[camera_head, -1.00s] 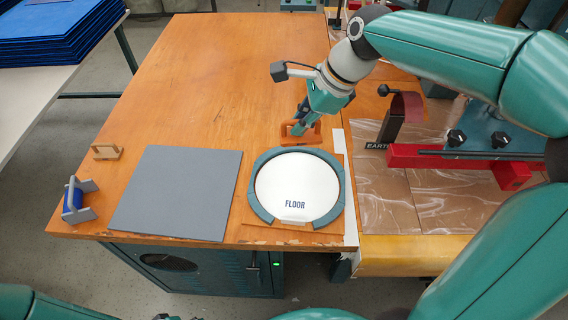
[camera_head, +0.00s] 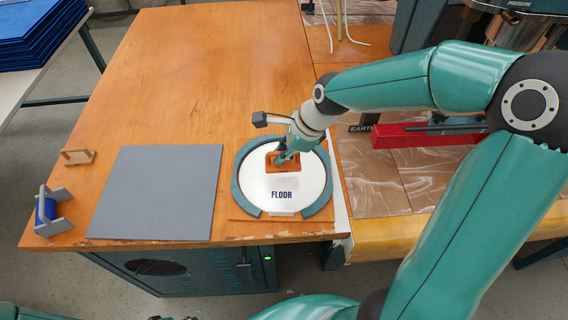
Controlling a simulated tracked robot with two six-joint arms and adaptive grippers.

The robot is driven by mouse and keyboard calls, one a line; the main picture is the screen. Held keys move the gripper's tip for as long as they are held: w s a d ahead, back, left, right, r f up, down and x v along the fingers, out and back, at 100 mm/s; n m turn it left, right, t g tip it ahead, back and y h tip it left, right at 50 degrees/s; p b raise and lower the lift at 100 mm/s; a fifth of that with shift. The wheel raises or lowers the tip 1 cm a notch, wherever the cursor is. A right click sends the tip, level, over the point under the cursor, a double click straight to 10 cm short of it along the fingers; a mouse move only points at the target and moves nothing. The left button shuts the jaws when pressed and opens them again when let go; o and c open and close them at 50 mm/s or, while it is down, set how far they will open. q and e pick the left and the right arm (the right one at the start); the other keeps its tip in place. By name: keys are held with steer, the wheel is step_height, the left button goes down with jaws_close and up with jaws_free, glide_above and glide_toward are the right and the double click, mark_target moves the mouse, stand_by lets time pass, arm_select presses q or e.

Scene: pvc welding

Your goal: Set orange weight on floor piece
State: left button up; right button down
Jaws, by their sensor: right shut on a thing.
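The orange weight (camera_head: 289,168) is a small block with a handle, over the back part of the white round floor piece (camera_head: 285,208). The floor piece lies inside a grey-green ring holder (camera_head: 243,192) and is marked FLOOR. My right gripper (camera_head: 284,158) is shut on the weight from above. I cannot tell whether the weight touches the floor piece or hangs just over it. The gripper hides part of the weight. At the bottom left edge only a bit of my left arm shows; its gripper cannot be made out.
A grey flat sheet (camera_head: 155,192) lies left of the ring. A small wooden holder (camera_head: 77,157) and a blue roll on a grey stand (camera_head: 47,210) are at the table's left edge. A red bar machine (camera_head: 405,136) stands to the right. The back of the wooden table is clear.

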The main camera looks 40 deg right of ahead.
step_height(320, 180, down, 4)
steer(key=shift+f+b, duration=0.2)
steer(key=shift+b, duration=0.15)
steer(key=c, duration=1.2)
jaws_free()
steer(key=shift+s, duration=0.1)
steer(key=shift+c, duration=0.2)
steer(key=p+v, duration=0.1)
steer(key=v, duration=1.1)
